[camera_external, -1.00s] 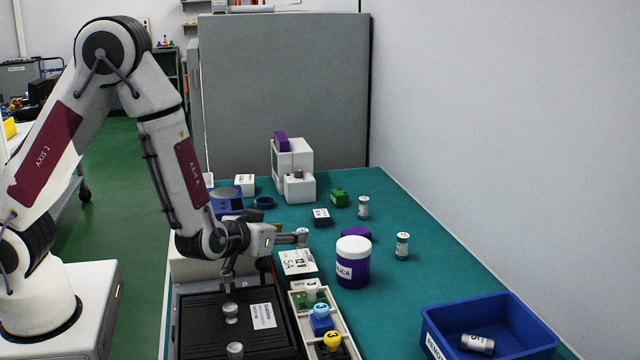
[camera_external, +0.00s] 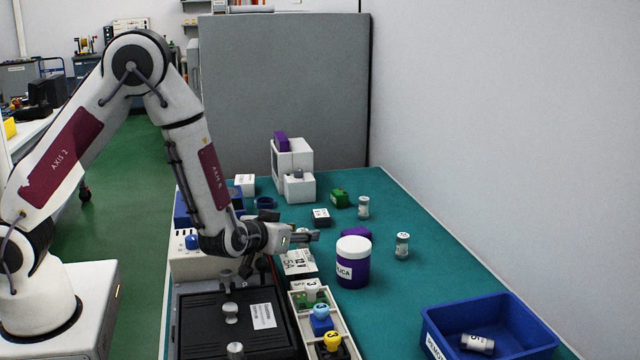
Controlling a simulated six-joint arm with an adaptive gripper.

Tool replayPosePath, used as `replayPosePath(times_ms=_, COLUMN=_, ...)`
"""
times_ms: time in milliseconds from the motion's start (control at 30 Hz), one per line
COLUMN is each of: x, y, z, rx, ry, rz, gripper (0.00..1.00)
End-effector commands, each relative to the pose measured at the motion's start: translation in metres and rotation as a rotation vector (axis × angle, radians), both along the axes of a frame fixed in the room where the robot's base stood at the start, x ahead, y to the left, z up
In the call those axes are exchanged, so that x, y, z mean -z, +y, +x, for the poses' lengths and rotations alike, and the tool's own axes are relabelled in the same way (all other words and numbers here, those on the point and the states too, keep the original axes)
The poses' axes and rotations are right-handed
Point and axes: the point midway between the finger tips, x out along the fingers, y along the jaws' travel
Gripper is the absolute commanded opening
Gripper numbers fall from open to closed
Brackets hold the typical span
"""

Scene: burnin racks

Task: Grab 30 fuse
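Several small white-and-grey cylinders that look like fuses are in view. One fuse (camera_external: 363,208) stands upright on the teal mat at the back, and another fuse (camera_external: 402,246) stands nearer, right of the purple jar. A third fuse (camera_external: 477,344) lies on its side in the blue bin (camera_external: 508,345); its label seems to read 15 or similar. I cannot read the labels of the standing ones. My gripper (camera_external: 312,237) points right, above the mat and left of the purple jar, apart from all the fuses. Its finger gap is not clear from this side.
A purple jar with a white lid (camera_external: 353,262) stands between my gripper and the nearer fuse. A black case (camera_external: 195,330) and a tray of coloured knobbed blocks (camera_external: 297,314) lie in front. A green block (camera_external: 340,198) sits beside the back fuse.

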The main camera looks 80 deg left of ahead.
Motion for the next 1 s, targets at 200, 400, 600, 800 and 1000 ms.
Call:
replayPosePath(times_ms=200, x=0.0, y=0.0, z=0.0, rx=0.0, ry=0.0, rz=0.0, gripper=0.22)
replayPosePath(times_ms=400, x=0.0, y=0.0, z=0.0, rx=0.0, ry=0.0, rz=0.0, gripper=0.0)
replayPosePath(times_ms=600, x=0.0, y=0.0, z=0.0, rx=0.0, ry=-0.001, rz=0.001, gripper=0.0)
replayPosePath(times_ms=800, x=-0.004, y=0.0, z=0.0, rx=0.0, ry=-0.001, rz=0.0, gripper=0.0)
replayPosePath(times_ms=1000, x=-0.016, y=0.0, z=0.0, rx=-0.002, ry=-0.003, rz=0.001, gripper=0.0)
